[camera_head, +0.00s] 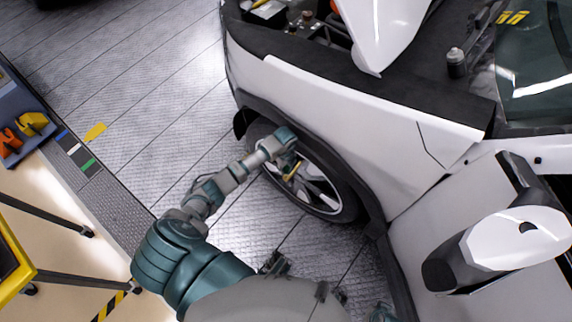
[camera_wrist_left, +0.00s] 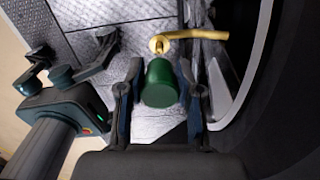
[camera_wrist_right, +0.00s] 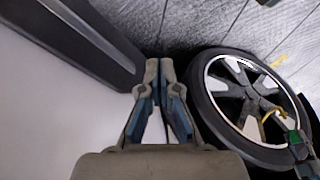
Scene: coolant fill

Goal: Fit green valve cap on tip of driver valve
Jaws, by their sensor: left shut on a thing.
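The green valve cap (camera_wrist_left: 161,84) is between the fingers of my left gripper (camera_wrist_left: 160,76), which is shut on it. The brass-coloured driver valve (camera_wrist_left: 185,37) is a bent stem just beyond the cap, its round tip facing the cap. The two look lined up and very close; I cannot tell whether they touch. In the head view my left gripper (camera_head: 289,160) is at the wheel, with the valve (camera_head: 293,172) beside it. In the right wrist view my right gripper (camera_wrist_right: 159,70) has its fingertips together, empty, away from the valve (camera_wrist_right: 270,115).
The spoked wheel (camera_head: 325,202) sits under the white car's fender (camera_head: 350,105), close to my left gripper. A door mirror (camera_head: 515,240) juts out at right. A yellow-edged cart (camera_head: 15,285) stands at lower left. The metal floor left of the car is mostly clear.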

